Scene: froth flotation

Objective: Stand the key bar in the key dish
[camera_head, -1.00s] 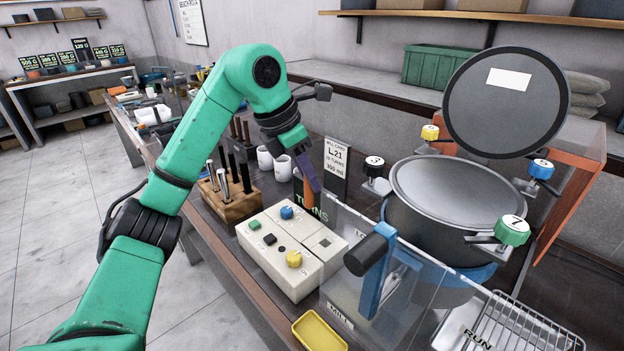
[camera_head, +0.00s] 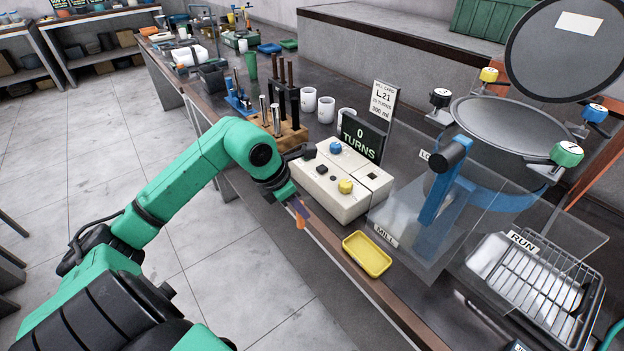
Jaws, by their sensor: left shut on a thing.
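My left gripper (camera_head: 298,207) is shut on a small orange bar (camera_head: 301,221), which looks like the key bar. Only its lower end shows below the fingers; the rest is hidden. The gripper is in front of the white control box, over the bench's front edge. A shallow yellow tray (camera_head: 367,254), which looks like the key dish, lies on the bench to the right of the gripper and lower in the picture. It looks empty, and the bar is apart from it. My right gripper is not in view.
The white control box (camera_head: 335,190) has coloured knobs, with a "0 TURNS" display (camera_head: 362,137) behind it. The mill's clear guard (camera_head: 400,232) and blue handle (camera_head: 440,195) stand right of the tray. A wire rack (camera_head: 540,290) is farther right.

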